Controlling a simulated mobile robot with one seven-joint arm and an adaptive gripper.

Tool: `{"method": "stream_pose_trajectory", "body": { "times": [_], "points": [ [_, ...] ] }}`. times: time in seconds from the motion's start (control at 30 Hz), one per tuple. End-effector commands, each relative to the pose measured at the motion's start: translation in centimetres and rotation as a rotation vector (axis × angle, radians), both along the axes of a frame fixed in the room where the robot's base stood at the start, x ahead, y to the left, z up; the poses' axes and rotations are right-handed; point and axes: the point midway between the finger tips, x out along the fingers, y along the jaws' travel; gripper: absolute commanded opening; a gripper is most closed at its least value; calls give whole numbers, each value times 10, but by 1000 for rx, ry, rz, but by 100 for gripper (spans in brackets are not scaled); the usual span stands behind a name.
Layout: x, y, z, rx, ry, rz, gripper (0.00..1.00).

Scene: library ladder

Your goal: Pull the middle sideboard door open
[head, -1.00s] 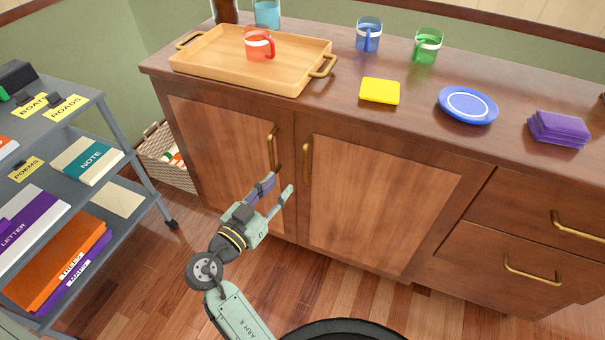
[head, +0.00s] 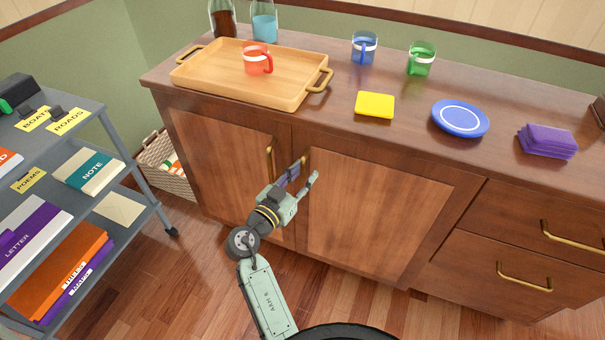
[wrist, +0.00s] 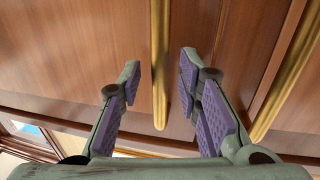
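The middle sideboard door (head: 375,210) is a brown wooden panel between the left door (head: 225,165) and the drawers. It appears closed. Its upright brass handle (head: 307,153) is near its left edge, partly hidden by my gripper (head: 308,168) in the head view. My gripper is open, with purple-padded fingers, in front of this handle. In the wrist view, the handle (wrist: 159,60) runs between the spread fingers of my gripper (wrist: 158,75), with a gap on each side.
The left door's brass handle (head: 269,160) is close by; it also shows in the wrist view (wrist: 291,70). A wooden tray (head: 215,78) with a red mug (head: 257,60) stands on the sideboard top. A grey cart (head: 95,110) stands left. Open floor lies before the sideboard.

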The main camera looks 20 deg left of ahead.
Motion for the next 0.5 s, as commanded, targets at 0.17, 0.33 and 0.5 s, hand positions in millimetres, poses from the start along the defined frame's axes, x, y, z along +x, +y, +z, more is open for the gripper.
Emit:
{"method": "stream_pose_trajectory", "body": {
  "times": [0.17, 0.33, 0.5],
  "points": [
    [0, 0, 0, 0, 0, 0, 28],
    [0, 0, 0, 1, 0, 0, 17],
    [0, 0, 0, 1, 0, 0, 5]
  ]
}}
